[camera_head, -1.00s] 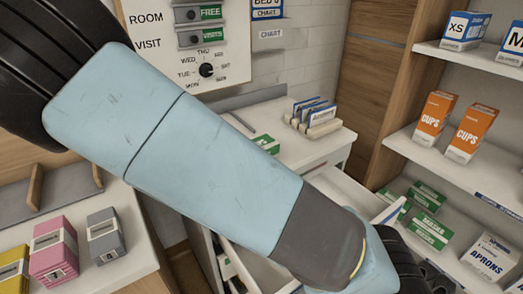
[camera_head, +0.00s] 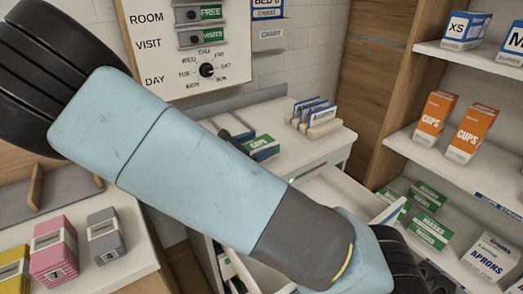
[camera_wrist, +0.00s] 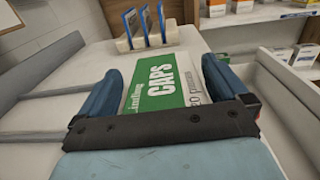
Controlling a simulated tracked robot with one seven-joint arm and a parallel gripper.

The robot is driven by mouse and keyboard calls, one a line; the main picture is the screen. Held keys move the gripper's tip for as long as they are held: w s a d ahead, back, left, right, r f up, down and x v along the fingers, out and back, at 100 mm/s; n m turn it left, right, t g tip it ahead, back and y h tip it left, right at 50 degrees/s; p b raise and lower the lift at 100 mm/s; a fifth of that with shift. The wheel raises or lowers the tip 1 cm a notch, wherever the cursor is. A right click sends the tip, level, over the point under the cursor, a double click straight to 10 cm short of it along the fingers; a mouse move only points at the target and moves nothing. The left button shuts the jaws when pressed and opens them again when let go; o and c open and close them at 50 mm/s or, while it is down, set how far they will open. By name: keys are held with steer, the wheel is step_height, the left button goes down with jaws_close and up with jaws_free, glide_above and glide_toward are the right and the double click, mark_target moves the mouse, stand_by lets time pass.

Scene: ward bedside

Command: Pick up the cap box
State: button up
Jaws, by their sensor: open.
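The cap box (camera_wrist: 160,88) is a green and white box marked CAPS, lying on the white bedside top. In the wrist view it sits between the two blue fingers of my gripper (camera_wrist: 160,68). The fingers are apart, one on each side of the box; I cannot tell whether either touches it. The near part of the box is hidden by my gripper's dark crossbar. In the head view the box (camera_head: 262,148) shows just beyond my arm, with a dark part of my gripper (camera_head: 236,138) beside it.
A rack of blue-and-white cards (camera_head: 318,118) stands behind the box on the same top (camera_head: 290,150). An open drawer (camera_head: 345,195) is at the right front. Shelves at right hold orange cups boxes (camera_head: 433,118) and an aprons box (camera_head: 490,257). A wall board (camera_head: 185,60) is behind.

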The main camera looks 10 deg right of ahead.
steer(key=shift+c, duration=0.2)
steer(key=c, duration=1)
steer(key=shift+o, duration=0.2)
steer(key=shift+r, duration=0.1)
